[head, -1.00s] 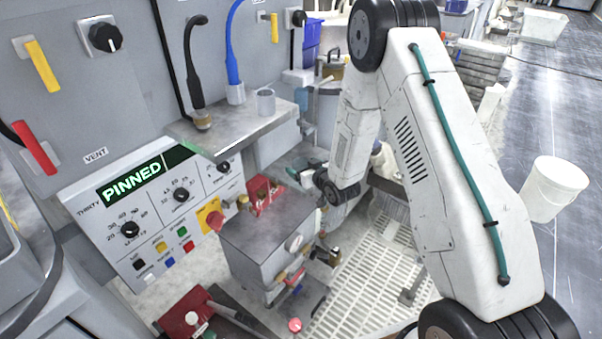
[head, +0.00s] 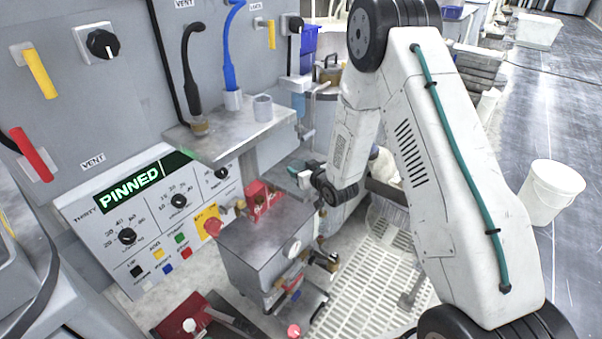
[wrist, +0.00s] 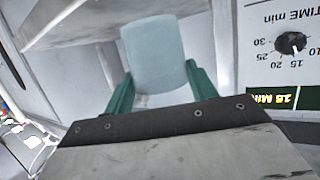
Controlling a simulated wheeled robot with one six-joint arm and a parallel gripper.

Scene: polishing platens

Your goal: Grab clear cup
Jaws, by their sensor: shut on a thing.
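My gripper (wrist: 158,70) is shut on the clear cup (wrist: 155,48), a pale, frosted-looking vessel. The green fingers press its two sides in the wrist view, and it stands out past their tips. In the head view my gripper (head: 311,168) is small and partly hidden by my own wrist, left of the arm's lower joint. A small pale shape there (head: 304,179) looks like the held cup. It is below and right of the metal shelf (head: 215,141), apart from it.
On the shelf stand a grey cup (head: 262,108), a pale cup (head: 233,99) under the blue hose and an amber-filled cup (head: 200,125) under the black hose. The panel reads PINNED (head: 128,186). A grey machine box (head: 262,245) stands below. A white bucket (head: 553,190) is at right.

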